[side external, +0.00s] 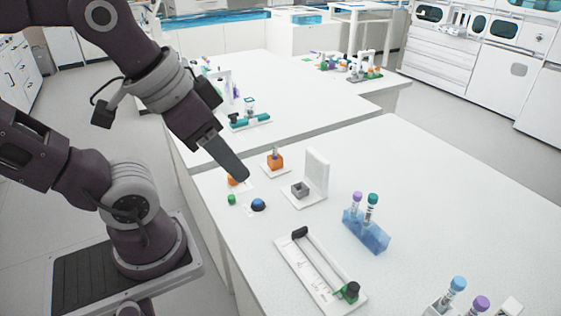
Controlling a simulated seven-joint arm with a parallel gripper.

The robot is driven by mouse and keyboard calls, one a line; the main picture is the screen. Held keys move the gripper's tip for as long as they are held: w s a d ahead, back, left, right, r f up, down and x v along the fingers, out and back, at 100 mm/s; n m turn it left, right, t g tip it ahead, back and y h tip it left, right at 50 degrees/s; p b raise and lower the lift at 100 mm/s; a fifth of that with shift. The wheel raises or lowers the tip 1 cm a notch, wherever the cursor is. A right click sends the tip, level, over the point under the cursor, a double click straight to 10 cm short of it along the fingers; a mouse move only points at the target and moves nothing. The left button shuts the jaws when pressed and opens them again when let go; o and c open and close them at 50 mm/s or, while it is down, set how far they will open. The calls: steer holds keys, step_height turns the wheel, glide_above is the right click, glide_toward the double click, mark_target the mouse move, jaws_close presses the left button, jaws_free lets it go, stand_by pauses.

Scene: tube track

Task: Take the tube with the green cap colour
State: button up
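A tube with a dark teal-green cap (372,200) stands upright in a translucent blue rack (368,238). A tube with a purple cap (357,198) stands beside it on the left in the same rack. My gripper (240,175) is over the table to the left of the rack, well apart from it and pointing down to the right. Its fingers show edge-on as one dark shape, so I cannot tell whether they are open or shut. No tube shows in it.
A white track tray (290,262) with a green-and-black part (350,291) lies in front of the rack. A white stand (317,174), an orange block (275,162), a blue ball-like piece (258,204) and a small green piece (232,199) are nearby. Blue-capped (458,284) and purple-capped (481,303) tubes stand at the lower right.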

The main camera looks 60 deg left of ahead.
steer(key=w+a+r+n+g, duration=0.1)
steer(key=w+a+n+g, duration=0.15)
steer(key=w, duration=0.45)
steer(key=n+g, duration=0.3)
steer(key=n, duration=0.3)
glide_above(275, 144)
steer(key=shift+m, duration=0.25)
steer(key=f, duration=1.2)
steer(key=shift+w, duration=0.25)
steer(key=f, duration=0.6)
steer(key=shift+s+f, duration=0.25)
steer(key=shift+f, duration=0.3)
jaws_close()
